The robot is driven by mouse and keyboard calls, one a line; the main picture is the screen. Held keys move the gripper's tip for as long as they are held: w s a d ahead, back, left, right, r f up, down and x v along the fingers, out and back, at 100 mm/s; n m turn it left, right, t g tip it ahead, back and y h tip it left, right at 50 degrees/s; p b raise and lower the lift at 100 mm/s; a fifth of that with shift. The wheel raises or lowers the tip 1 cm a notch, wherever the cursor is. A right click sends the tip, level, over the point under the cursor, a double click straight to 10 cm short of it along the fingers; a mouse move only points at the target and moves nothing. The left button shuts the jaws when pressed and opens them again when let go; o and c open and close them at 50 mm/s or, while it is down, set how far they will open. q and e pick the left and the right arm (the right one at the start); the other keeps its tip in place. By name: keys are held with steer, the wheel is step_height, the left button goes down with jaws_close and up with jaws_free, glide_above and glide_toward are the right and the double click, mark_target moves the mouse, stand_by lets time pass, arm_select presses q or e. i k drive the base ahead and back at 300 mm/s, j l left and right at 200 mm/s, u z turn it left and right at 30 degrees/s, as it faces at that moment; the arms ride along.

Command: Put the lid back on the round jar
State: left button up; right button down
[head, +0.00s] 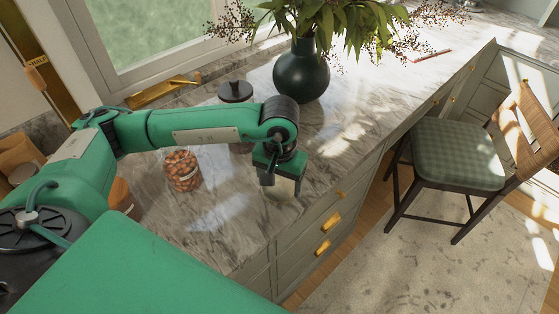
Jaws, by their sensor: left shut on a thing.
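A round glass jar (182,172) filled with brown, nut-like pieces stands on the marble counter, left of the middle. No lid shows on its top. My left gripper (280,178) points down over the counter to the right of the jar, near the front edge. It is shut on a pale thing (285,187), apparently the lid, which the fingers partly hide. The gripper and this thing are apart from the jar. My left forearm passes behind and above the jar. My right gripper is not in view.
A dark-lidded jar (236,91) stands behind my forearm, partly hidden. A dark green vase (302,72) with leafy branches stands further back. An orange-brown container (120,194) is at the left, partly hidden. Counter between jar and gripper is clear. A chair (455,155) stands at the right.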

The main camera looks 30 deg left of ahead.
mark_target(181, 167)
steer(key=u, duration=1.5)
steer(key=k+l+u, duration=0.1)
steer(key=k+l, duration=0.25)
steer(key=k, duration=0.05)
